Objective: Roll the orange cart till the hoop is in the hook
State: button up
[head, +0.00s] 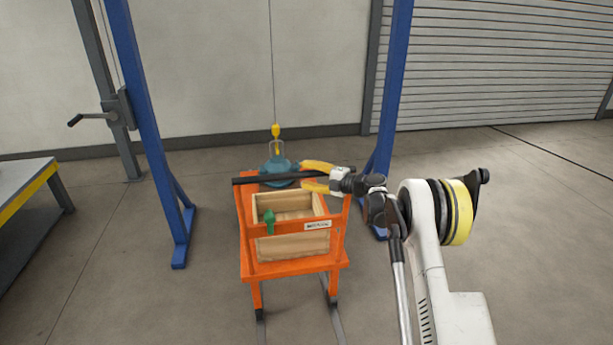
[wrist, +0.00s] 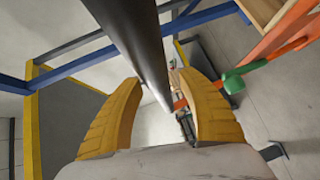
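The orange cart (head: 293,267) stands on the floor between blue posts, with a black handle bar (head: 258,180) across its near upper end. A teal pump (head: 277,170) sits at its far end with a grey hoop (head: 286,150) on top. A yellow hook (head: 276,132) hangs on a cable; its lower end overlaps the hoop in the head view, but I cannot tell whether it is through it. My gripper (head: 305,177) is open, its yellow fingers on either side of the handle bar. In the wrist view the bar (wrist: 130,45) passes between the spread fingers (wrist: 165,108), with gaps visible.
A wooden box (head: 292,245) and a green knob (head: 269,217) are on the cart. Blue gantry legs (head: 150,120) flank it. Floor rails (head: 333,318) run under the cart. A workbench (head: 25,195) stands at left, and a crank (head: 92,118) is on a post. Floor at right is clear.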

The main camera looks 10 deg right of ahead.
jog(key=v, duration=1.2)
